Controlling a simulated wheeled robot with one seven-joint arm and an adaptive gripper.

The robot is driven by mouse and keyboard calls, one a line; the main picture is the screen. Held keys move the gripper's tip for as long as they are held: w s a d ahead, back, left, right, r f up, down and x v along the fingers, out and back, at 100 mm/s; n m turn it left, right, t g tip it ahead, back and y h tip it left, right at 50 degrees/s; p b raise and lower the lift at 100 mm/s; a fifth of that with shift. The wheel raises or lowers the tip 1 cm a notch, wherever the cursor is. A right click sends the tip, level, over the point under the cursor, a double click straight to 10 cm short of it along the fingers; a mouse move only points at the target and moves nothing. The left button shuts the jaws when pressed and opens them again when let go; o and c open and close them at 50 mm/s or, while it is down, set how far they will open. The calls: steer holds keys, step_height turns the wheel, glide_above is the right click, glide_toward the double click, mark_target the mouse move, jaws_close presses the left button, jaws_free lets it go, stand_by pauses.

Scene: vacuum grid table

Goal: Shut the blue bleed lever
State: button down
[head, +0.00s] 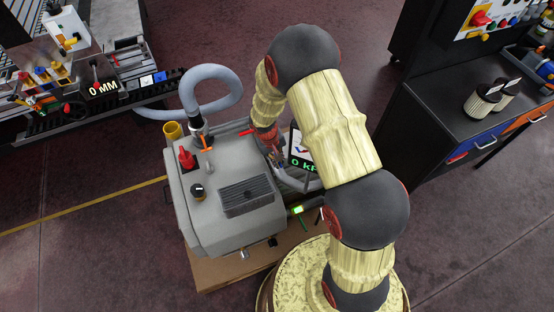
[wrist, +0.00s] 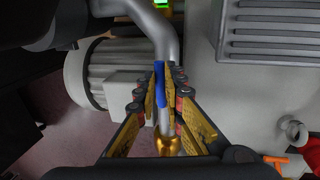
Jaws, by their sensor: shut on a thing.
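The blue bleed lever (wrist: 160,82) shows in the wrist view as a narrow blue bar, lying roughly in line with a pale grey pipe (wrist: 165,35). My gripper (wrist: 161,84) has its two fingers closed in on either side of the lever, shut on it. A brass fitting (wrist: 168,146) sits below the lever, between the fingers. In the head view, my arm covers the lever and most of my gripper, beside the grey pump housing (head: 220,225).
The housing carries a red knob (head: 187,158), a black knob (head: 197,191) and an orange handle (head: 207,142). A grey hose (head: 215,72) loops behind it. A display (head: 303,164) reads 0 kP, partly hidden. A ribbed motor (wrist: 100,75) stands left in the wrist view.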

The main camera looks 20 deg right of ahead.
steer(key=shift+w, duration=0.1)
stand_by(0.3)
steer(key=c, duration=1.9)
jaws_free()
steer(key=r, duration=0.4)
steer(key=a+r, duration=0.1)
steer(key=r, duration=0.3)
steer(key=a+r, duration=0.1)
steer(key=r, duration=0.2)
steer(key=shift+a+r, duration=0.15)
steer(key=shift+r, duration=0.25)
steer(key=shift+f, duration=0.1)
